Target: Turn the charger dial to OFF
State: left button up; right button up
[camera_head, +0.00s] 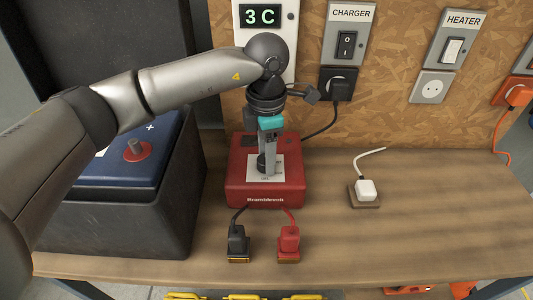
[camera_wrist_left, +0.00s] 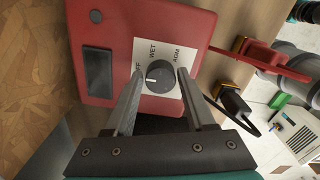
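The red charger (camera_head: 240,185) sits on the wooden bench, with a white label plate (camera_wrist_left: 140,50) on its top. The round black dial (camera_wrist_left: 160,75) is on this plate. WET, AGM and a partly covered label that looks like OFF surround it. The dial's white mark points left in the wrist view, toward the OFF side. My left gripper (camera_head: 268,160) points down over the charger. In the left wrist view its two fingers (camera_wrist_left: 161,80) stand on either side of the dial, with small gaps seeming to show. The gripper partly hides the dial in the head view. My right gripper is not in view.
Black (camera_head: 237,243) and red (camera_head: 288,241) clamps lie in front of the charger. A blue battery (camera_head: 135,155) sits in a dark box at left. A CHARGER switch (camera_head: 347,45) and HEATER switch (camera_head: 453,50) are on the wall. A white plug (camera_head: 366,189) lies right; the bench there is mostly clear.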

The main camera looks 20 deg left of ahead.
pick_arm(q)
jog(key=o, duration=0.3)
notch_tip(320, 180, up, 15)
jog(key=p, duration=0.1)
jog(key=shift+p, duration=0.35)
dwell(0.4)
